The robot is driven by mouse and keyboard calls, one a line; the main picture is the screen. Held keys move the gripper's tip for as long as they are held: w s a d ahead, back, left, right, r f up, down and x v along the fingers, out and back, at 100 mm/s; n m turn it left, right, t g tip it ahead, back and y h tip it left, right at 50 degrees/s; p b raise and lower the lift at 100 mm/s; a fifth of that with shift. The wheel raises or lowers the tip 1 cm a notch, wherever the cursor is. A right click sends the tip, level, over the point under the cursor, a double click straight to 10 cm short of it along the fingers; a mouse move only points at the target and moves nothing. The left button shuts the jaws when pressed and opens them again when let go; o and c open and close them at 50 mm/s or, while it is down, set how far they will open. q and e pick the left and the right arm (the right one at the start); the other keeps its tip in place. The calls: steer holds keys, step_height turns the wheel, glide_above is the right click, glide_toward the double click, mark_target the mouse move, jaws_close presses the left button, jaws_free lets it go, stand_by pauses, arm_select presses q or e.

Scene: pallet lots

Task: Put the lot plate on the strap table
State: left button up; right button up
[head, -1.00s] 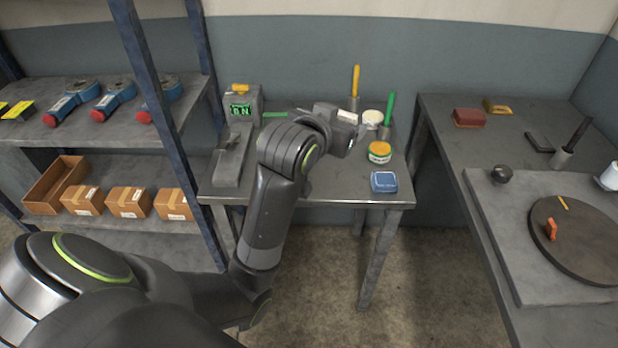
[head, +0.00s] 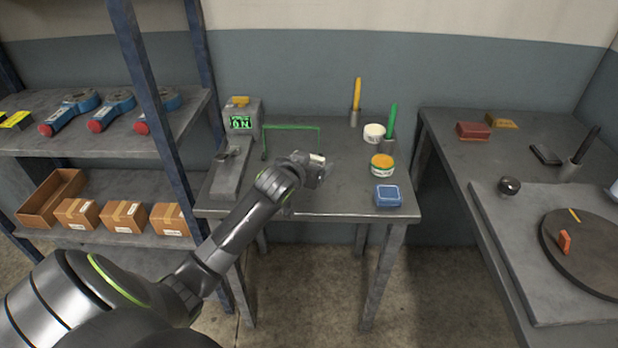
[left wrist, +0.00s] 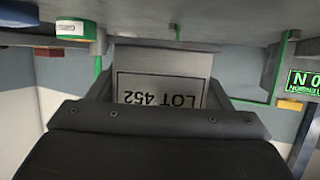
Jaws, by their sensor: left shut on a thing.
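The lot plate, a grey plate reading "LOT 452", shows upside down in the left wrist view (left wrist: 165,78). My left gripper (head: 314,170) is shut on it. In the head view the gripper is over the front middle of the grey strap table (head: 340,190), and the plate is mostly hidden there. I cannot tell whether the plate touches the tabletop. A thin green strap frame (head: 290,127) stands behind the gripper, beside a machine with a lit green display (head: 241,122). My right gripper is not in view.
On the table's right are a blue box (head: 388,196), an orange-lidded tin (head: 382,165), a white tin (head: 374,133) and green and yellow sticks in holders. Shelves with cartons (head: 124,215) stand left. Another table (head: 470,185) with a round turntable stands right.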

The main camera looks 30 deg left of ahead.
arm_select(q)
steer(key=shift+f, duration=1.85)
steer(key=shift+f, duration=0.15)
steer(key=o, duration=1)
steer(key=shift+s+r, duration=0.1)
steer(key=shift+r, duration=0.1)
steer(key=v, duration=1.1)
steer(key=shift+s+r, duration=0.2)
steer(key=shift+s, duration=0.15)
